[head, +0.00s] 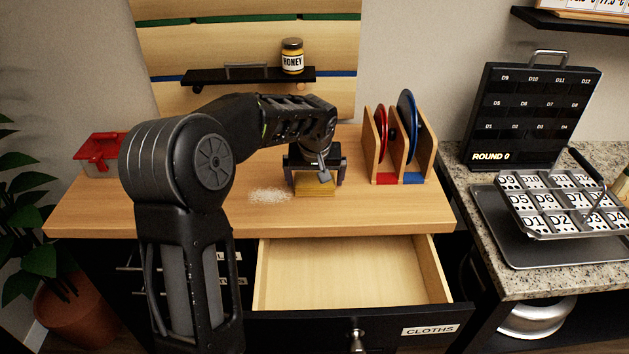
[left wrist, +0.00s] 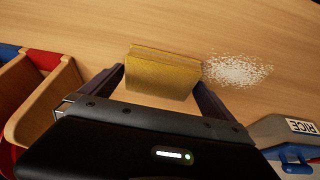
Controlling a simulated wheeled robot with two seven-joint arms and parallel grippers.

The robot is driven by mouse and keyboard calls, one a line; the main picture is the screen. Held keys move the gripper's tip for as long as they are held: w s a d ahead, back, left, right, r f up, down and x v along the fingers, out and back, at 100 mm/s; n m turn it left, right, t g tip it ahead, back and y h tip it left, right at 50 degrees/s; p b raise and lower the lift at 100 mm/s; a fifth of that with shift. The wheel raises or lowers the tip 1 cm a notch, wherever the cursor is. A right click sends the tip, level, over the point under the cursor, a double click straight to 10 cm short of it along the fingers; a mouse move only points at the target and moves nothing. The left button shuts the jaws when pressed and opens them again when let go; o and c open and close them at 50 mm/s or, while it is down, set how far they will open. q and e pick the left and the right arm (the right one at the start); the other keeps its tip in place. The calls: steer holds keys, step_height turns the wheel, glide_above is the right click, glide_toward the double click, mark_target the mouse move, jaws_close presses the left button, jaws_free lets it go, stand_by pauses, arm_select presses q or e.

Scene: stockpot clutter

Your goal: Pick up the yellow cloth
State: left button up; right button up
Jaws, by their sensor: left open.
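The yellow cloth (head: 315,187) lies folded on the wooden counter, beside a patch of spilled white grains (head: 270,196). In the left wrist view the cloth (left wrist: 163,72) is a flat, block-like fold between and just beyond my fingertips. My left gripper (head: 316,178) is above the cloth, pointing down, with its fingers apart on either side of it. In the left wrist view the fingers of my left gripper (left wrist: 158,82) show a gap to the cloth's sides, narrow on the left. The gripper partly hides the cloth in the head view. My right gripper is not in view.
An open, empty drawer (head: 345,275) labelled CLOTHS juts out below the counter. A wooden rack (head: 428,160) with red and blue plates stands right of the cloth. A container labelled RICE (left wrist: 290,130) shows in the left wrist view. A honey jar (head: 292,57) sits on the shelf behind.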

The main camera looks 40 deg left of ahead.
arm_select(q)
steer(key=shift+w+f, duration=0.1)
steer(key=shift+f, duration=0.15)
stand_by(0.4)
steer(key=c, duration=1.1)
